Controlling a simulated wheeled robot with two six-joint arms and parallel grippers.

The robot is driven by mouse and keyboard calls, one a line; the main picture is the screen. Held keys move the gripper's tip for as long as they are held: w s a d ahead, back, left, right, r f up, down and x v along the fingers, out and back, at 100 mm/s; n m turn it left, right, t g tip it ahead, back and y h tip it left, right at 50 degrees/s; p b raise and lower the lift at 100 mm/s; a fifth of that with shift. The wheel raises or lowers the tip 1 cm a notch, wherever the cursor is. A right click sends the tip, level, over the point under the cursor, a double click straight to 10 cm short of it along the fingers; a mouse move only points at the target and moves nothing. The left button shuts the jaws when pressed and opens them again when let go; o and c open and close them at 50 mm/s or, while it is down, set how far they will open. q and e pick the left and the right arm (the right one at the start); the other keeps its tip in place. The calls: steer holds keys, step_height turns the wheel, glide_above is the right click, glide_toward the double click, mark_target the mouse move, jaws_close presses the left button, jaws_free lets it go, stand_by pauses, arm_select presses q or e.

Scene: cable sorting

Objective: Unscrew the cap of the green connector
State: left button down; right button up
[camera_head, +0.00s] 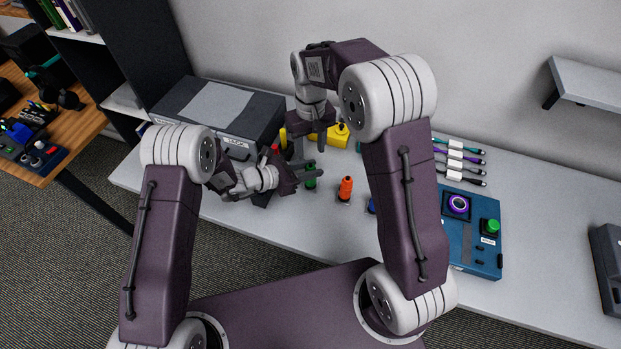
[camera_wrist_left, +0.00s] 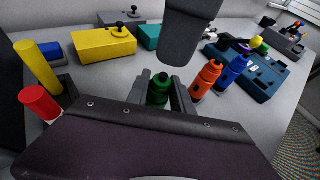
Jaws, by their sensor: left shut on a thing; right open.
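The green connector (camera_head: 310,183) stands upright on the table in the head view. It also shows in the left wrist view (camera_wrist_left: 157,92), between the two grey fingers of my left gripper (camera_wrist_left: 161,96). My left gripper (camera_head: 309,174) reaches in from the left and is shut on the green connector. My right gripper (camera_head: 309,142) points down from above, close over the connector, with its fingers apart. In the left wrist view a dark part of my right gripper hangs above and just right of the connector. I cannot tell whether it touches the cap.
An orange connector (camera_head: 345,188) stands just right of the green one, with a blue connector (camera_wrist_left: 233,70) beyond it. A yellow box (camera_wrist_left: 103,45) is behind. A red cylinder (camera_wrist_left: 39,102) stands left. A blue panel (camera_head: 474,250) and labelled cables (camera_head: 456,155) are right. A dark case (camera_head: 262,105) stands back left.

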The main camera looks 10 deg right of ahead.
stand_by(0.7)
arm_select(q)
steer(key=c, duration=1)
jaws_free()
steer(key=shift+c, duration=0.2)
